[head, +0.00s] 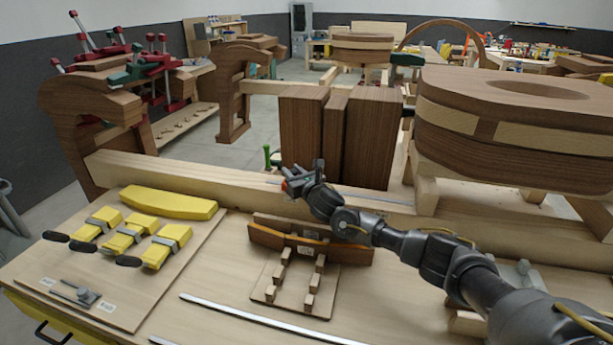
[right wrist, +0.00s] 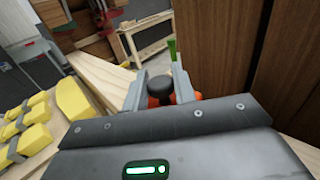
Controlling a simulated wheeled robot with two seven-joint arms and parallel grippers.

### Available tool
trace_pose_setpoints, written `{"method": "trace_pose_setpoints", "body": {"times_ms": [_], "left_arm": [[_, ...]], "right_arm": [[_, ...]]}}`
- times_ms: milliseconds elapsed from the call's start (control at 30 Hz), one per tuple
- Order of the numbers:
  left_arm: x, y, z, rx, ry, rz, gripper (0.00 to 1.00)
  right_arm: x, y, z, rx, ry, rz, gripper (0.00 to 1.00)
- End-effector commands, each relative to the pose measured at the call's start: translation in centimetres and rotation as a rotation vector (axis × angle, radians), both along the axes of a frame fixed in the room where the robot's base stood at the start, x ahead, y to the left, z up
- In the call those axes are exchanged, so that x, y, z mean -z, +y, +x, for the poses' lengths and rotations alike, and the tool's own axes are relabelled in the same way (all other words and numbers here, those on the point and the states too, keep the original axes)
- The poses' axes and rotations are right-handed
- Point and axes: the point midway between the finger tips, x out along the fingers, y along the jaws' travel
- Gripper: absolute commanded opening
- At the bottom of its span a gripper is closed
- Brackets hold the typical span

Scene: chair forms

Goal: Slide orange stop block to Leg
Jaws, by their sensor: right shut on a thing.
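The orange stop block (head: 284,186) sits at the metal rail on the long pale beam behind the bench top, left of the dark brown upright boards (head: 304,128). My right gripper (head: 297,180) is shut on the block. In the right wrist view, the two fingers (right wrist: 160,84) stand either side of a black knob (right wrist: 160,90), with orange parts (right wrist: 193,97) showing beside it. The boards rise close to the right of the fingers there. I cannot tell which wooden part is the Leg. My left gripper is not in view.
A small wooden rack (head: 295,285) stands below my right arm. A large laminated brown form (head: 520,125) stands at the right. A metal strip (head: 260,322) lies in front.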

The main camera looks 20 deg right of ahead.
Motion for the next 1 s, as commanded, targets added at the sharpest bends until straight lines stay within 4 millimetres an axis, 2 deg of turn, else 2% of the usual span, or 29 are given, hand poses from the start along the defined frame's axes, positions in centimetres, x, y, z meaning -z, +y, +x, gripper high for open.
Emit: {"method": "trace_pose_setpoints", "body": {"times_ms": [133, 167, 300, 500, 767, 867, 1000], "left_arm": [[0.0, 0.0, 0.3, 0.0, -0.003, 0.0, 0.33], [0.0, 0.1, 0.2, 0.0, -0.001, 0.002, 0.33], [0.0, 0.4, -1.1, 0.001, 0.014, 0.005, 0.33], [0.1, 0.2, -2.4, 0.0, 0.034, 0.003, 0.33], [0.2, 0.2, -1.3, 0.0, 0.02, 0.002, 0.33], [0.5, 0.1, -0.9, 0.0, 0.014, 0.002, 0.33], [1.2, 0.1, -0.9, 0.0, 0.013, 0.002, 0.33]], "right_arm": [[0.1, -0.5, 0.0, 0.01, 0.004, -0.004, 0.0], [0.2, -0.6, -0.1, 0.011, 0.004, -0.003, 0.28], [0.2, -1.0, -0.2, 0.015, 0.005, -0.004, 0.45], [0.2, -0.9, -0.2, 0.014, 0.004, -0.003, 0.45], [0.3, -0.9, -0.4, 0.014, 0.004, -0.003, 0.45], [0.3, -1.0, -1.2, 0.013, 0.002, -0.003, 0.45], [0.5, -1.2, -3.3, 0.011, 0.004, -0.003, 0.45]]}}
